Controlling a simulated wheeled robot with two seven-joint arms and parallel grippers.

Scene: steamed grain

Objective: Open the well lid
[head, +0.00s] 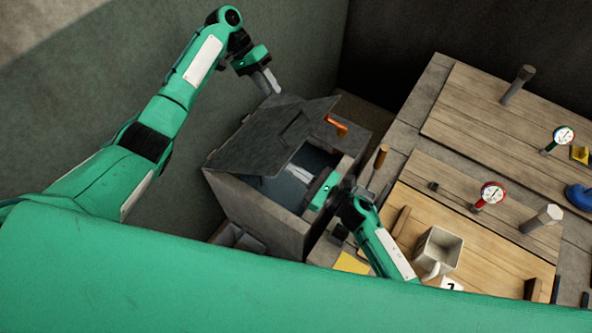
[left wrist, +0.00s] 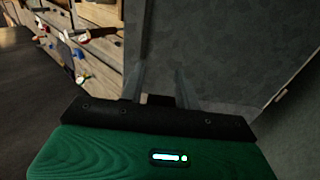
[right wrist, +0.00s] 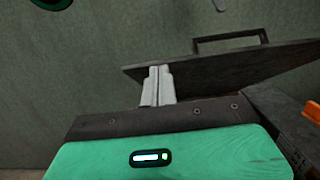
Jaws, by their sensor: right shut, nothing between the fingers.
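The well (head: 262,222) is a grey box in the middle of the head view. Its dark lid (head: 250,142), with a bar handle (head: 298,124), is raised and tilted, exposing the blue-grey inside (head: 290,190). The lid and handle also show in the right wrist view (right wrist: 225,68). My right gripper (head: 298,174) is shut and empty over the opening, its fingertips close to the lid's edge; I cannot tell whether they touch. My left gripper (head: 267,80) is open and empty above the lid's far edge; its fingers stand apart in the left wrist view (left wrist: 162,88).
An orange part (head: 337,126) sits by the well's far right rim. A wooden workbench (head: 500,120) stands to the right with a mug (head: 438,250), gauges (head: 492,193) and posts. Dark walls close in behind and left of the well.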

